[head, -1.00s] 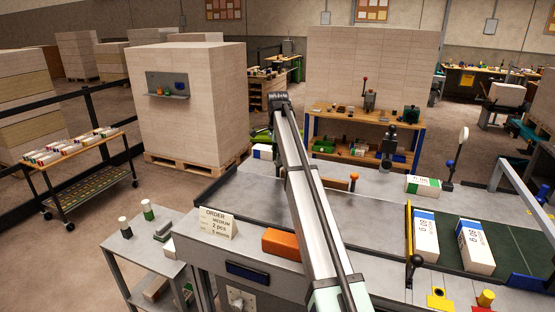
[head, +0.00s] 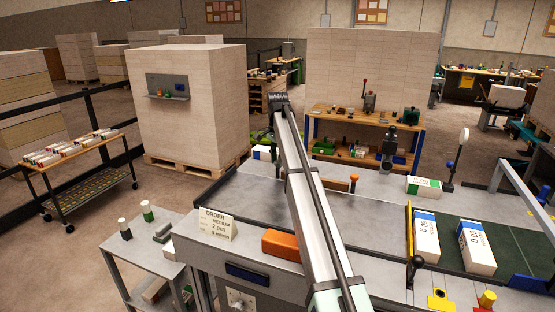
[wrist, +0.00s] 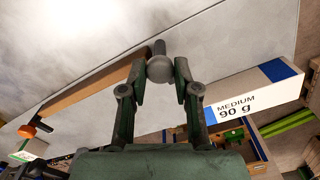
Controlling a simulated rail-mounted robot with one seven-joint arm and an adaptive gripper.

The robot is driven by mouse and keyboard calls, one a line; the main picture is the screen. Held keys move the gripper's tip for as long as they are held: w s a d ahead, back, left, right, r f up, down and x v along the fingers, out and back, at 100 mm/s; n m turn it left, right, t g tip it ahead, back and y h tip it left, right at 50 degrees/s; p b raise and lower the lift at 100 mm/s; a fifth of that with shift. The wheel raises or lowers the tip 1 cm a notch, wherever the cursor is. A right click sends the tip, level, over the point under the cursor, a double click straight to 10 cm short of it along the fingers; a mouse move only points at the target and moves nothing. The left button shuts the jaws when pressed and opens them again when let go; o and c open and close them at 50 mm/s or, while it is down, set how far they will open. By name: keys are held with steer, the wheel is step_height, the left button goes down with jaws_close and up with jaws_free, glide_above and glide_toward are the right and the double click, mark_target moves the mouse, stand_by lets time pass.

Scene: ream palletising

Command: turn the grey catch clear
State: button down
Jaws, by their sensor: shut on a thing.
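The grey catch shows as a round grey knob (wrist: 159,70) in the wrist view, with a short dark stem above it. My gripper (wrist: 160,78) has its two green-grey fingers closed on the knob from both sides. In the head view, my arm hides the catch and the fingertips. A brown bar (wrist: 95,88) runs from beside the knob down left to an orange knob (wrist: 28,130); I cannot tell whether bar and catch are joined.
A white ream marked MEDIUM 90 g (wrist: 255,95) lies right of my gripper. It seems to be the blue-ended ream (head: 262,153) at the table's far edge. Two reams lie on the green belt (head: 450,240). An orange block (head: 283,244) sits at the table's front.

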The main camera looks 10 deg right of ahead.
steer(key=shift+s+f, duration=0.1)
steer(key=c, duration=0.8)
jaws_free()
steer(key=shift+c, duration=0.2)
step_height(320, 180, up, 12)
